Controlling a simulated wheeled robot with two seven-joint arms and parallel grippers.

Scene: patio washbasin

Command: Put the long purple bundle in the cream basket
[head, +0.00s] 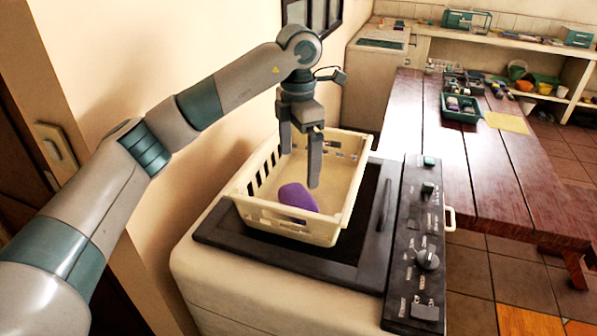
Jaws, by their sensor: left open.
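The cream basket (290,224) stands on the dark lid of a cream appliance in the middle of the head view. A purple bundle (297,197) lies inside it near the front wall, with its lower part hidden by that wall. My left gripper (300,170) points down over the basket, with its fingers apart and nothing between them. The fingertips are above the bundle and look clear of it. My right gripper does not show.
The appliance (199,262) has a control panel (425,240) with knobs at its right. A wooden table (450,160) with a green tray (447,111) stands behind to the right. A wall runs close along the left.

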